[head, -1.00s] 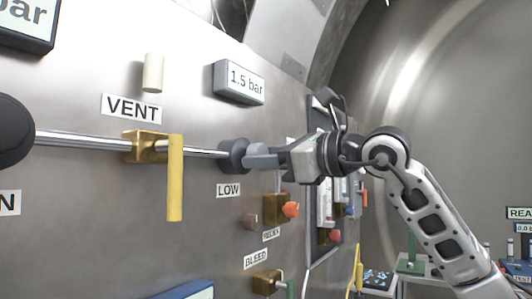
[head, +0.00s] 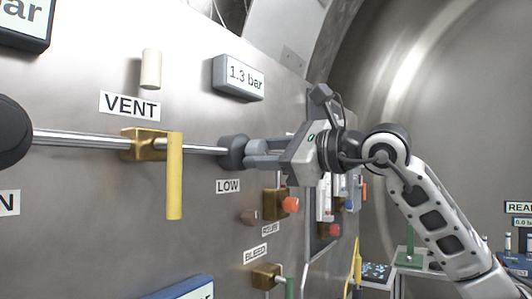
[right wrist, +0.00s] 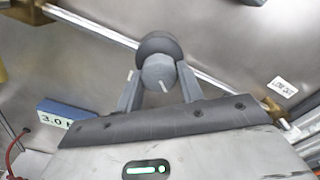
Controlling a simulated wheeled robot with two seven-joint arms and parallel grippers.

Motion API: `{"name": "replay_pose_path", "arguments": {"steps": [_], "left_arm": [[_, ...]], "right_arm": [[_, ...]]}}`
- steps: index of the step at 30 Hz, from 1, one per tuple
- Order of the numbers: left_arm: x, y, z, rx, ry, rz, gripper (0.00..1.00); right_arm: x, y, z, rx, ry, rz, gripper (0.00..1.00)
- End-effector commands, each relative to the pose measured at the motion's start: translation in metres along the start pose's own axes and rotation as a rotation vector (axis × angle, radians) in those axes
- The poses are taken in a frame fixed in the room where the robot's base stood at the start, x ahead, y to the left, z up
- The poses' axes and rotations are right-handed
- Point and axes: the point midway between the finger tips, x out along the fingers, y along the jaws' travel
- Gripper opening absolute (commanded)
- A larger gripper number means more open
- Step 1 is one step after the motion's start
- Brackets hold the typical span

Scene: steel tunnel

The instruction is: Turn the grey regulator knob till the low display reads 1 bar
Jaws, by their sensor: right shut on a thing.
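My right gripper (head: 262,152) reaches in from the right and is shut on the knob. In the right wrist view the knob (right wrist: 158,72) sits between the two fingers, which are tilted relative to the panel. My left gripper is not in view.
A brass VENT valve with a yellow handle (head: 174,176) is left of the knob. Below are an orange knob (head: 291,204) and a brass BLEED valve (head: 266,276). A dark round body (head: 12,132) is at the pipe's left end. In the wrist view, a blue display (right wrist: 65,114) is partly covered.

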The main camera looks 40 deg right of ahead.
Motion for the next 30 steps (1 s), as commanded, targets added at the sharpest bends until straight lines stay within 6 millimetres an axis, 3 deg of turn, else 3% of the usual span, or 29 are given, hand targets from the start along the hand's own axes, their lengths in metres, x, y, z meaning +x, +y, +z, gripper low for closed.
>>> {"name": "replay_pose_path", "arguments": {"steps": [2,3,5,17,23,30], "left_arm": [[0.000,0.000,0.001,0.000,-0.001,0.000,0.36],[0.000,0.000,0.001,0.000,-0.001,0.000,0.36],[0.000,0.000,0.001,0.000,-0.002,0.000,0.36],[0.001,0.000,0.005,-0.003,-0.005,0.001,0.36],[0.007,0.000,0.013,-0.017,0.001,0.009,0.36],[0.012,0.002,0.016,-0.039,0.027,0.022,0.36]], "right_arm": [[0.000,0.000,0.000,0.000,-0.001,-0.001,0.15],[0.000,0.000,0.000,0.000,-0.001,-0.001,0.43],[0.000,0.000,0.000,0.001,-0.001,-0.001,0.59],[-0.007,0.000,-0.001,0.001,0.000,-0.002,0.59],[-0.044,0.001,-0.004,0.000,0.003,-0.005,0.59],[-0.103,0.002,-0.004,-0.001,0.003,-0.006,0.59]]}}
